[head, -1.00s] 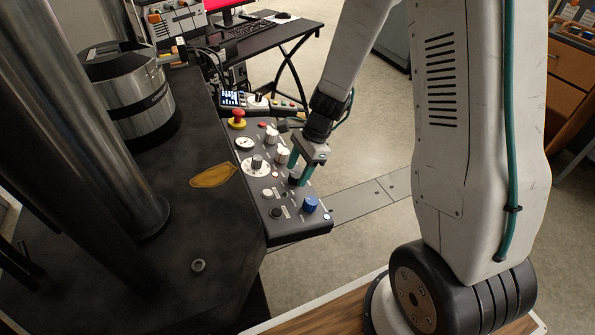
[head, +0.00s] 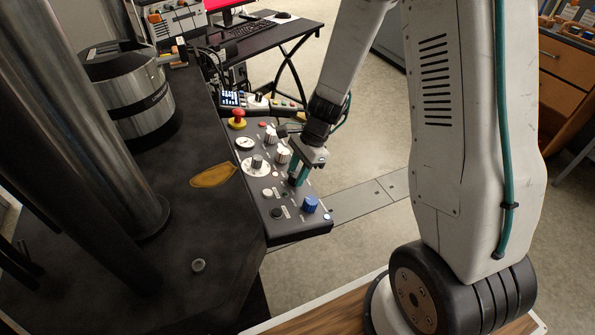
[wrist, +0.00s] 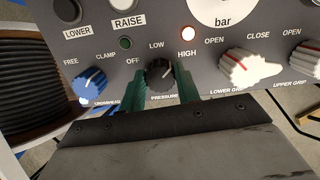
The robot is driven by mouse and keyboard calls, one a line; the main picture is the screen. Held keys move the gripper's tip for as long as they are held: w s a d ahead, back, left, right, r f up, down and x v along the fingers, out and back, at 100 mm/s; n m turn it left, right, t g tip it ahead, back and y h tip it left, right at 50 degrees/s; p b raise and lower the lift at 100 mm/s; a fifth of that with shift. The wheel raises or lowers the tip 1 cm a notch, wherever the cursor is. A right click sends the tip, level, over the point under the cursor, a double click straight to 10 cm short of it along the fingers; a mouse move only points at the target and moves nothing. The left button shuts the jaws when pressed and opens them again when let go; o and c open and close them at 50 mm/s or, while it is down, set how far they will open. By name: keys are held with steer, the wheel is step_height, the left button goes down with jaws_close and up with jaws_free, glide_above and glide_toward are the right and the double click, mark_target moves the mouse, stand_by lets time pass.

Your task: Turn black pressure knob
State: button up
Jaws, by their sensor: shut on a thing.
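A blue knob (wrist: 88,83) is left of my gripper, and white lower grip (wrist: 246,68) and upper grip (wrist: 307,58) knobs are to the right. A red light (wrist: 188,33) is lit above. A red emergency button (head: 238,116) stands at the panel's far end.

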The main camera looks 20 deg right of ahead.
steer(key=n, duration=0.4)
steer(key=shift+n+g, duration=0.3)
steer(key=shift+n, duration=2.3)
steer(key=shift+h, duration=0.3)
steer(key=o, duration=1)
steer(key=shift+r, duration=0.1)
steer(key=v, duration=0.7)
steer(key=shift+w+d+r, duration=0.15)
steer(key=shift+d+r, duration=0.05)
steer(key=shift+r, duration=0.1)
